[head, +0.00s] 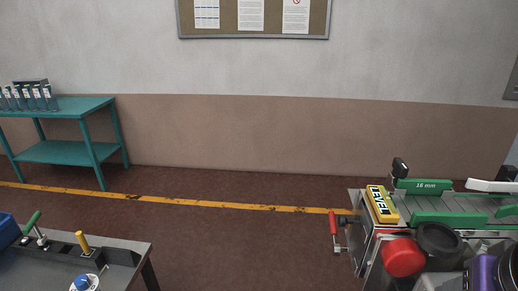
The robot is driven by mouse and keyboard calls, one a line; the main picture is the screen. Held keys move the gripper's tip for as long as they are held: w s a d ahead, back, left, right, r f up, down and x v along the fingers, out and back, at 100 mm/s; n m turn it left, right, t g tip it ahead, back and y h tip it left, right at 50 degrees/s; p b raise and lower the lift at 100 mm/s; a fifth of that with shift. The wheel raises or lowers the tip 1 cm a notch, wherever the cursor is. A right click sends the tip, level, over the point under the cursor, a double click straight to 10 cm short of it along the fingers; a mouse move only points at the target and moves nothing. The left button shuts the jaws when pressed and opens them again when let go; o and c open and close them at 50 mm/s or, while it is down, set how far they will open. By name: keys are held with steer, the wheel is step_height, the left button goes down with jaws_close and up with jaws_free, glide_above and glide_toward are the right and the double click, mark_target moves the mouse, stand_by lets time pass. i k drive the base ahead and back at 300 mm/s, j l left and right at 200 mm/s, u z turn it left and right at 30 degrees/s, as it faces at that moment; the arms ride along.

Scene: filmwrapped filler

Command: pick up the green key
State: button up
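A small tool with a green handle (32,222) stands at the left end of the grey bench in the lower left of the head view. Its handle is tilted, and a short metal part shows below it. It is the likeliest green key, though its full shape is too small to tell. My gripper is not in view, and nothing is seen touching the green-handled tool.
A yellow-handled piece (82,242) and a blue knob on a white disc (83,283) share the grey bench (122,254). A blue object stands at its left. A machine with green "16 mm" parts (425,185) stands right. Open floor (230,245) lies between.

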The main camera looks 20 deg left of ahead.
mark_target(40, 237)
steer(key=k+l+u, duration=0.1)
steer(key=u, duration=2.45)
steer(key=i+l+z, duration=0.15)
steer(key=i+z, duration=0.15)
steer(key=z, duration=0.15)
steer(key=i+z, duration=0.7)
steer(key=z, duration=0.15)
steer(key=i+l+z, duration=0.1)
steer(key=i+z, duration=0.2)
steer(key=i, duration=0.2)
steer(key=i+z, duration=0.3)
steer(key=i, duration=1.35)
steer(key=i+u, duration=1.1)
steer(key=u, duration=0.2)
steer(key=i+u, duration=0.2)
steer(key=u, duration=0.2)
steer(key=i+u, duration=0.15)
steer(key=u, duration=0.2)
